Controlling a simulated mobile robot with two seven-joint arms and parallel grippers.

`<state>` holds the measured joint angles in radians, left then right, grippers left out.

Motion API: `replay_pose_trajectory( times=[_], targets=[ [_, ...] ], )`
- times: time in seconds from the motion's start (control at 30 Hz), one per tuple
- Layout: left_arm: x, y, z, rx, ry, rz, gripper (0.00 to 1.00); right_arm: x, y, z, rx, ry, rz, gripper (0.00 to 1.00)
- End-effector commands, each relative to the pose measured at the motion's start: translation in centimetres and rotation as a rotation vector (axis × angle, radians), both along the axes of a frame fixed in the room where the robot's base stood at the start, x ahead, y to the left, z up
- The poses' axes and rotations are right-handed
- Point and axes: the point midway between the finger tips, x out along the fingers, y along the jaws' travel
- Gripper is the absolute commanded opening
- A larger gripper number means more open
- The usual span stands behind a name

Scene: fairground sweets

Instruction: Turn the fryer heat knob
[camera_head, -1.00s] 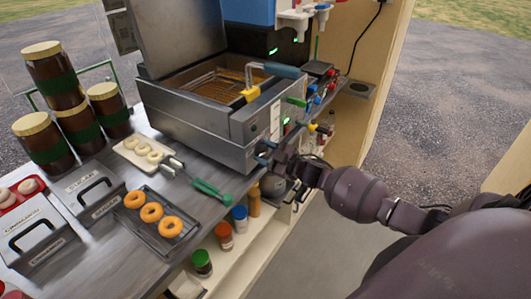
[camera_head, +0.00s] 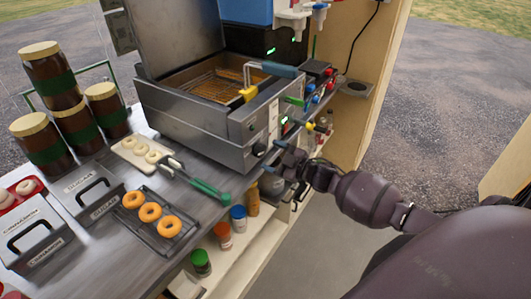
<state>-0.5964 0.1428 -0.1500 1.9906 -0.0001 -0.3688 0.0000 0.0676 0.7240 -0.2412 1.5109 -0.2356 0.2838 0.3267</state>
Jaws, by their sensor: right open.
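The metal fryer (camera_head: 200,122) stands on the counter with its lid raised and a wire basket (camera_head: 212,86) inside. Its front panel faces right and carries a pale label and small controls. A small dark round knob (camera_head: 259,149) shows low on this panel; I cannot read its setting. My right gripper (camera_head: 275,156) is open in front of the lower panel, close to the knob. It looks empty, and I cannot tell whether a fingertip touches the knob. My left gripper is not in view.
A basket handle (camera_head: 282,70) sticks out over the fryer's front. Coloured levers (camera_head: 320,127) stand beyond my right gripper. Green-handled tongs (camera_head: 205,188), a tray of orange doughnuts (camera_head: 165,245) and a pale board with dough rings (camera_head: 128,152) lie left. Bottles fill the shelf below.

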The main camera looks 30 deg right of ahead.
Motion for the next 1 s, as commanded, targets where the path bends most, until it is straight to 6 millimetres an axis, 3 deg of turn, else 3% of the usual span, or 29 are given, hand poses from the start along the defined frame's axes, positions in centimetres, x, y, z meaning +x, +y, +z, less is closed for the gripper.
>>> replay_pose_trajectory(
  times=[0.2, 0.4, 1.0],
  targets=[
    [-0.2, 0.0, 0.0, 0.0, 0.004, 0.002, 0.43, -3.7, -1.5, -0.1, -0.002, 0.002, 0.0, 0.74],
    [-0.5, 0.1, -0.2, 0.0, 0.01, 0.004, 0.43, -5.9, -2.4, 0.0, -0.001, 0.0, 0.001, 0.74],
    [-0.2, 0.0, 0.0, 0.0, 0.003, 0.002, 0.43, -6.7, -2.8, 0.0, -0.001, -0.001, 0.001, 0.74]
  ],
)
